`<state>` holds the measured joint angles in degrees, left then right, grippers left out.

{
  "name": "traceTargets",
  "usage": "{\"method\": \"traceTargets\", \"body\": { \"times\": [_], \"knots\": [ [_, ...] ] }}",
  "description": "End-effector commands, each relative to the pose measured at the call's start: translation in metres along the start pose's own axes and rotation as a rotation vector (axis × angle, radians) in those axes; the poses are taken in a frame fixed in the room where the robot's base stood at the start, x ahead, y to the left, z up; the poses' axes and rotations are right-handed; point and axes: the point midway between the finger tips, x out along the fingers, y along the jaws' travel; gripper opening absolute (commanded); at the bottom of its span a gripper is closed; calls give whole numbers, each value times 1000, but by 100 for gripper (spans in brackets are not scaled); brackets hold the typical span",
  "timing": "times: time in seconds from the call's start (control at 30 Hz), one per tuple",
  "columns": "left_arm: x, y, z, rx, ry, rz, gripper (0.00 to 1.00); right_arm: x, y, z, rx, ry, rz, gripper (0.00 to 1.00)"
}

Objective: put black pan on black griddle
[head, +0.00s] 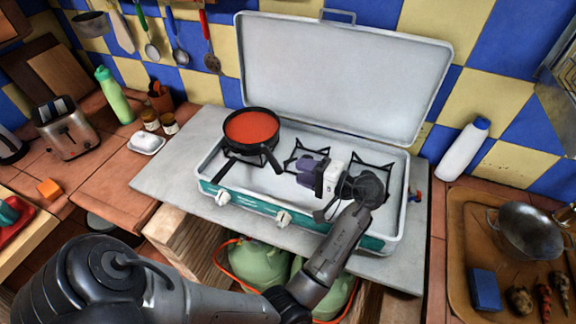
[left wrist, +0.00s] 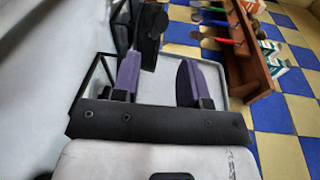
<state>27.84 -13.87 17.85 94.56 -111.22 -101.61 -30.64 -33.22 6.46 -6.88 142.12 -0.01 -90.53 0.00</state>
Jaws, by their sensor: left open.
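The black pan (head: 251,127), with a red inside, sits on the left burner of the open camping stove. A dark handle points from it toward the stove's front. Black griddle-like burner grates show in the middle (head: 305,157) and at the right (head: 371,168) of the stove; which one is the griddle I cannot tell. My left gripper (head: 306,174) is over the middle of the stove, right of the pan and apart from it. In the left wrist view its purple fingers (left wrist: 157,85) are apart and empty. A dark part, perhaps the pan's handle, shows beyond them. My right gripper is out of view.
The stove's raised lid (head: 340,75) stands behind the burners. A white bottle (head: 463,150) is to the right. A wooden tray (head: 462,260) holds a metal wok (head: 527,230) and a blue box. A toaster (head: 66,128) and green bottle (head: 114,95) stand at left.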

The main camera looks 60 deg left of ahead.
Motion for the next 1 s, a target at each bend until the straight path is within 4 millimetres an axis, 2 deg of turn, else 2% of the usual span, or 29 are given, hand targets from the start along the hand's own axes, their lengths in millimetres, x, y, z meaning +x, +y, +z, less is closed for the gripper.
{"method": "traceTargets", "body": {
  "times": [0.1, 0.3, 0.77, 0.87, 1.0],
  "knots": [
    [-18, 0, 0, 0, 2, 1, 40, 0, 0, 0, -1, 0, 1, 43],
    [-34, 0, 0, 0, 0, 0, 40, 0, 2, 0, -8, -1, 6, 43],
    [-38, 0, 0, -1, 5, -1, 40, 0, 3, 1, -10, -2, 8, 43],
    [-38, 0, -7, -1, 64, 1, 40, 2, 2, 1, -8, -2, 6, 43],
    [-47, 0, -33, 3, 322, -1, 40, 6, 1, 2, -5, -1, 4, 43]
  ]
}}
